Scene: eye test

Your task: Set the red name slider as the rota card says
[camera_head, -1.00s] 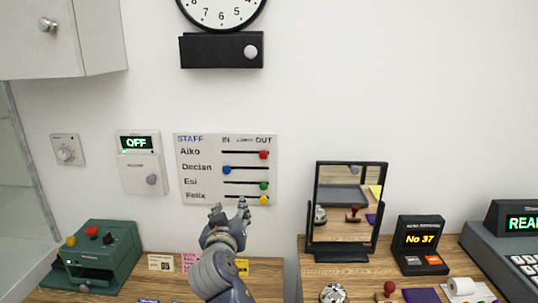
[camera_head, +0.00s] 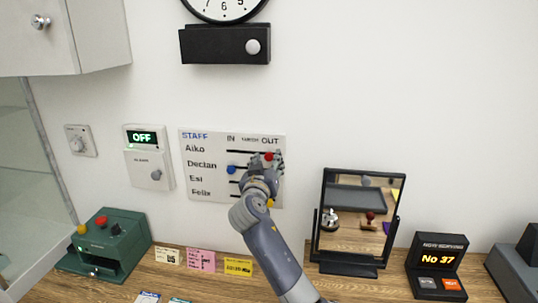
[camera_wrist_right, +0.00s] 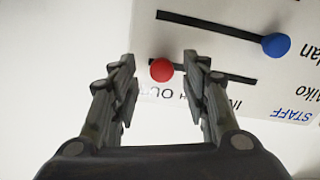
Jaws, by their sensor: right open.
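The red name slider (camera_head: 268,156) is on the Aiko row, the top row of the white staff board (camera_head: 210,150). It stands at the OUT end, right of IN and LUNCH. My right gripper (camera_head: 267,168) is open in front of the board at this slider. In the right wrist view, which shows the board upside down, the red slider (camera_wrist_right: 161,70) appears between the two open fingers (camera_wrist_right: 160,75), with gaps on both sides. Small cards lie on the counter, a white one (camera_head: 167,257), a pink one (camera_head: 200,260) and a yellow one (camera_head: 238,267); I cannot read which is the rota card.
The blue slider (camera_head: 231,169) is at the IN end of the Declan row; my arm covers much of the lower rows. A box reading OFF (camera_head: 150,160) hangs left of the board. A mirror (camera_head: 357,215) stands to the right.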

